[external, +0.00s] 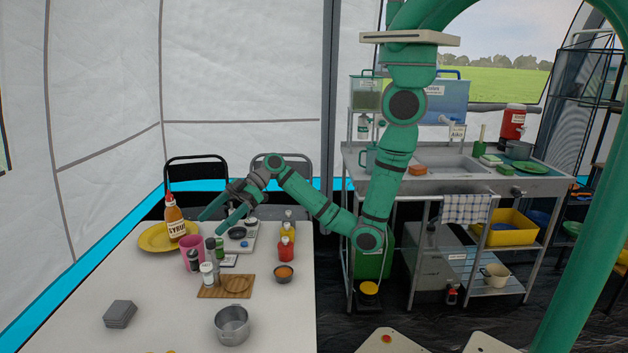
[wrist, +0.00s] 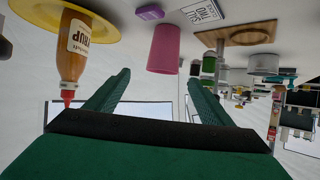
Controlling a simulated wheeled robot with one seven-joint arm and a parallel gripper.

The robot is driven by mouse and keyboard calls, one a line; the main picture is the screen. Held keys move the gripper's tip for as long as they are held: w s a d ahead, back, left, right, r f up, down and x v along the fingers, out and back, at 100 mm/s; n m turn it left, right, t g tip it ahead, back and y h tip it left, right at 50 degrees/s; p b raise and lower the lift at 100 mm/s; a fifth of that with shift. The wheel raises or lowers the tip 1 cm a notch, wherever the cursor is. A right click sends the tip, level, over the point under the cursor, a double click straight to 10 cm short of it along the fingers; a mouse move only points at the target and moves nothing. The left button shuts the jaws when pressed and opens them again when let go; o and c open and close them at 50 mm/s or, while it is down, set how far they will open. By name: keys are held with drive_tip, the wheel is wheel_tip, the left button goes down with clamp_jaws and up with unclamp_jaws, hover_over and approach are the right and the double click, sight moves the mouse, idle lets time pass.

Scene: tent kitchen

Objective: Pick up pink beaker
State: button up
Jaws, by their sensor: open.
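The pink beaker (external: 187,256) stands on the white table, with small bottles close to its right. My gripper (external: 210,224) is open and empty, above and just right of the beaker in the external view. In the wrist view, which looks upside down, the pink beaker (wrist: 164,50) shows at top centre, beyond and between the spread fingertips (wrist: 159,78). The fingers look apart from it. Its lower part is partly hidden by bottles in the external view.
A syrup bottle (external: 174,220) stands on a yellow plate (external: 150,242) behind the beaker; the bottle is also close to one finger in the wrist view (wrist: 74,45). A wooden board (external: 212,293), sauce bottles (external: 286,250) and a pot (external: 232,322) are nearby. The table's front left is mostly clear.

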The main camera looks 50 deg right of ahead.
sight(182, 251)
drive_tip(key=shift+s+r+x, duration=0.15)
drive_tip(key=shift+x, duration=2.2)
drive_tip(key=shift+s+r+x, duration=0.15)
drive_tip(key=shift+x, duration=2.25)
drive_tip(key=shift+a, duration=0.15)
drive_tip(key=c, duration=1.1)
